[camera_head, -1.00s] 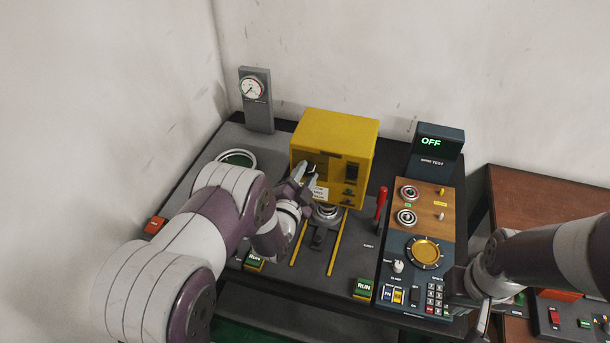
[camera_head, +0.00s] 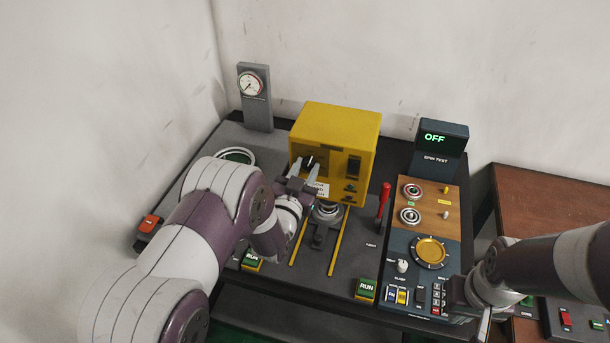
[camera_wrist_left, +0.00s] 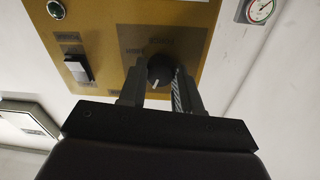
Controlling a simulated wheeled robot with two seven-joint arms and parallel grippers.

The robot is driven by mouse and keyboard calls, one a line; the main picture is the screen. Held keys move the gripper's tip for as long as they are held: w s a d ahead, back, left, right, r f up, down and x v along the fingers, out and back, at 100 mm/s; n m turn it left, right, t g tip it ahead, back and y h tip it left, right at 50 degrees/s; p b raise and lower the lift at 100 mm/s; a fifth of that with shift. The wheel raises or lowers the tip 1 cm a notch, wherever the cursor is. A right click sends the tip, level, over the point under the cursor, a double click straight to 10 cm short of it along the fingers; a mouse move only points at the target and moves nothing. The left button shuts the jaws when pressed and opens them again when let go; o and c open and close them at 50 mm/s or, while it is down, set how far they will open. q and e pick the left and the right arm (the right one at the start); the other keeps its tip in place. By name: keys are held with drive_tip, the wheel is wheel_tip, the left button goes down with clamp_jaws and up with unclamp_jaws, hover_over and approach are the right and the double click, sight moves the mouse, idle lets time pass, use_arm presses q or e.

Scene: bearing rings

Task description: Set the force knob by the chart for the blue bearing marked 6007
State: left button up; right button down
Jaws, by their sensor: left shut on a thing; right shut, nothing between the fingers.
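The black force knob (camera_wrist_left: 160,70) with a white pointer mark sits on the yellow press's front panel. In the head view the knob (camera_head: 308,162) is partly covered by my left gripper. My left gripper (camera_head: 306,172) is shut on the knob, and in the left wrist view its two fingers (camera_wrist_left: 158,82) stand on either side of it. My right gripper (camera_head: 486,326) is shut and empty at the lower right.
The yellow press (camera_head: 342,122) stands on a dark table. A red lever (camera_head: 383,200) and a spin-test panel (camera_head: 452,215) with two rings stand right. A green RUN button (camera_head: 366,287) is in front.

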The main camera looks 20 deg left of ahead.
use_arm(q)
drive_tip(key=shift+f+n+b, duration=0.15)
drive_tip(key=shift+n+b, duration=0.8)
drive_tip(key=shift+n, duration=0.95)
drive_tip(key=o, duration=1.1)
drive_tip(key=shift+c, duration=0.2)
drive_tip(key=shift+s, duration=0.15)
drive_tip(key=s+b, duration=0.2)
drive_tip(key=s, duration=1)
drive_tip(key=shift+s+a+f, duration=0.25)
drive_tip(key=shift+a, duration=0.1)
